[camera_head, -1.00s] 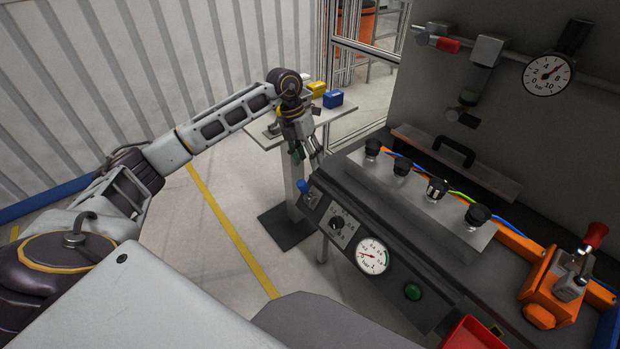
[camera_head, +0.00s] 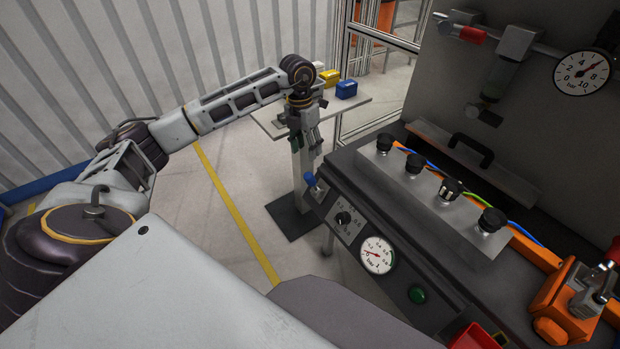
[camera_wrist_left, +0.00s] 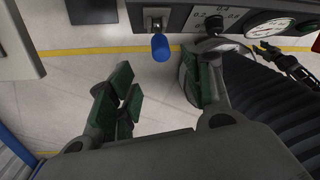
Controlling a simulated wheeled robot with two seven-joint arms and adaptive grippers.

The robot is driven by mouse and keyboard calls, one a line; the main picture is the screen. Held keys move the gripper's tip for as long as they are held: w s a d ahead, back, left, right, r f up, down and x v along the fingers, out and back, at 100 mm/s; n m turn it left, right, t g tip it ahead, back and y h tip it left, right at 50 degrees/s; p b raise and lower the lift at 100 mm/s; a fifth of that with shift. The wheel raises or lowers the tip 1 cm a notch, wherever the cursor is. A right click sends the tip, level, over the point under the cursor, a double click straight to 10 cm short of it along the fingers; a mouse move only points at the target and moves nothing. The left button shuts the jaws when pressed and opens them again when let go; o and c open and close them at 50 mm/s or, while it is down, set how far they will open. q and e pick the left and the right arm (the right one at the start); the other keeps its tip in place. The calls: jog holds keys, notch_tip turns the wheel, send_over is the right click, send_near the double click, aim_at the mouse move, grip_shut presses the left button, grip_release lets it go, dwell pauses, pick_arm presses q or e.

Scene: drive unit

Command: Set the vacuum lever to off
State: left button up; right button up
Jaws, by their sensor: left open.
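The vacuum lever (camera_head: 310,180) has a blue handle and sits at the left end of the machine's front panel. In the left wrist view its blue grip (camera_wrist_left: 160,48) sticks out from the panel's edge on a metal stem. My left gripper (camera_head: 304,148) is just behind and above the lever in the head view. In the left wrist view my left gripper (camera_wrist_left: 160,88) is open, its green-padded fingers spread to either side of the lever's line. The blue grip lies beyond the gap, seemingly untouched.
The front panel carries a black knob (camera_head: 343,218), a vacuum gauge (camera_head: 377,254) and a green button (camera_head: 417,295). An orange clamp (camera_head: 566,305) stands on the right. A side table (camera_head: 350,104) with small boxes is behind my left gripper. The floor left of the machine is clear.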

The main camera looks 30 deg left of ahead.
aim_at(309, 172)
pick_arm(q)
jog(key=f, duration=0.4)
jog(key=d+f, duration=0.1)
jog(key=f, duration=0.8)
jog(key=shift+s+d, duration=0.1)
jog(key=shift+d, duration=0.1)
grip_shut()
